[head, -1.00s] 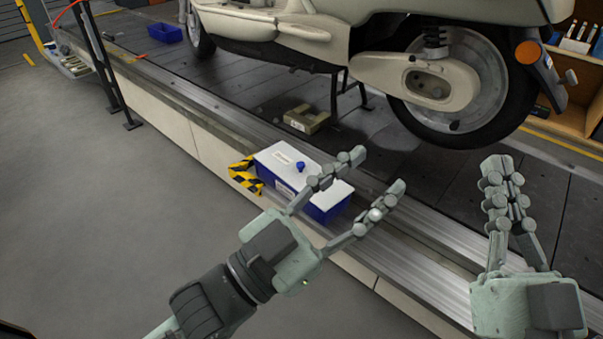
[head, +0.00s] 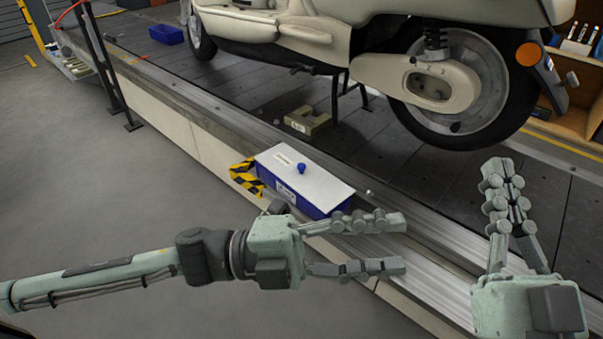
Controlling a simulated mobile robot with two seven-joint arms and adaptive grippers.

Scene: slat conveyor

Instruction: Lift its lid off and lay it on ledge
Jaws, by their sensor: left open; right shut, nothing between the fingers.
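A blue box (head: 283,190) with a flat white lid (head: 315,181) sits on the metal ledge (head: 408,228) along the conveyor's edge. The lid is on the box and has a small blue knob (head: 301,168) and a pale label. My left gripper (head: 404,244) is open and empty, its fingers pointing right, in front of the box's near right end. One of its fingers hides part of the box's lower front edge; I cannot tell whether it touches. My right gripper (head: 503,166) is shut and empty, to the right of the box, fingers pointing up in the picture.
Yellow-black hazard tape (head: 246,177) lies at the box's left end. A tan block (head: 307,121) sits on the dark slats behind it. A cream scooter (head: 400,75) stands over the conveyor. A blue bin (head: 166,34) is far left. Grey floor lies open at left.

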